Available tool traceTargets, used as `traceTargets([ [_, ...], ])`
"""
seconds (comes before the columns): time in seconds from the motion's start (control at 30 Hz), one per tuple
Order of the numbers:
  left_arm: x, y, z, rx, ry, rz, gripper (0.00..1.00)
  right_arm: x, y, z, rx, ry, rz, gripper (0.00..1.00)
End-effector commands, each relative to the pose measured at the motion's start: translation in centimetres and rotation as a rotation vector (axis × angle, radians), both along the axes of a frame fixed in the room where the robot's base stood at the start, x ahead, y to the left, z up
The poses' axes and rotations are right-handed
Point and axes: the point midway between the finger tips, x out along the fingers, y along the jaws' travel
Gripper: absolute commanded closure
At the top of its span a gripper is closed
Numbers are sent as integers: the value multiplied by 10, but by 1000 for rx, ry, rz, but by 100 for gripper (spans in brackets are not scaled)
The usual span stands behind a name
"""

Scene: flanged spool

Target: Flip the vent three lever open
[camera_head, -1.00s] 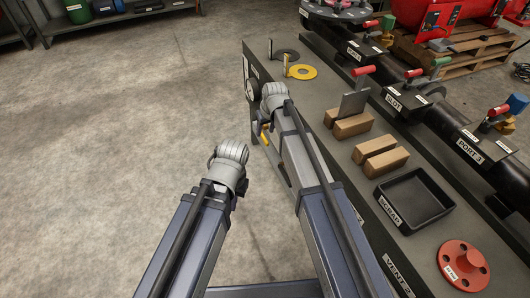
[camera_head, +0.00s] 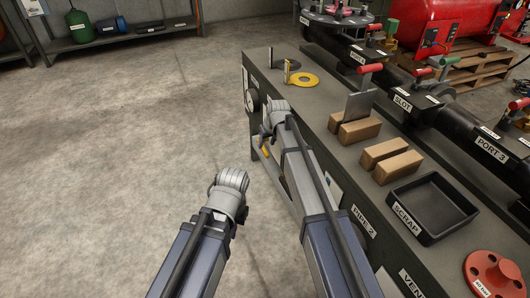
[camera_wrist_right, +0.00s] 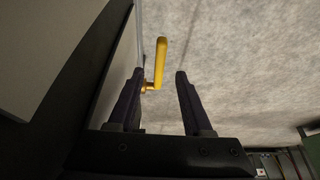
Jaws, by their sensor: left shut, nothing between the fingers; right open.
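A yellow lever (camera_wrist_right: 160,62) on a small brass-coloured pivot shows in the right wrist view, mounted on the side of the bench. A small yellow piece (camera_head: 265,152), likely the same lever, shows low on the bench side in the head view. My right gripper (camera_wrist_right: 159,74) is open, with the lever showing between and beyond its fingertips; I cannot tell whether they touch. In the head view the right gripper (camera_head: 272,128) is beside the bench's front face. My left gripper (camera_head: 226,192) is shut and empty, over open floor left of the bench. Its fingertips are hidden. The lever's label is not readable.
A round gauge (camera_head: 251,101) sits on the bench side. A black pipe (camera_head: 435,113) runs behind. Floor at left is clear.

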Motion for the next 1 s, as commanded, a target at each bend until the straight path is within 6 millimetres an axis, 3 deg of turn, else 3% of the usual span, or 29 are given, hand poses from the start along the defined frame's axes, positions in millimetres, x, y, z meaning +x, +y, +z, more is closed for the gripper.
traceTargets([
  [0.03, 0, 0, -13, 0, 0, 1, 100, 4, 1, -13, 0, 0, 0, 50],
  [0.3, 0, 0, -44, -1, 0, 7, 100, 16, 5, -44, 0, 0, 0, 50],
  [0.7, 0, 0, -47, -1, -1, 10, 100, 19, 6, -47, 0, 0, 0, 50],
  [1.0, 0, 0, -47, -1, -1, 10, 100, 19, 6, -47, 0, 0, 0, 84],
])
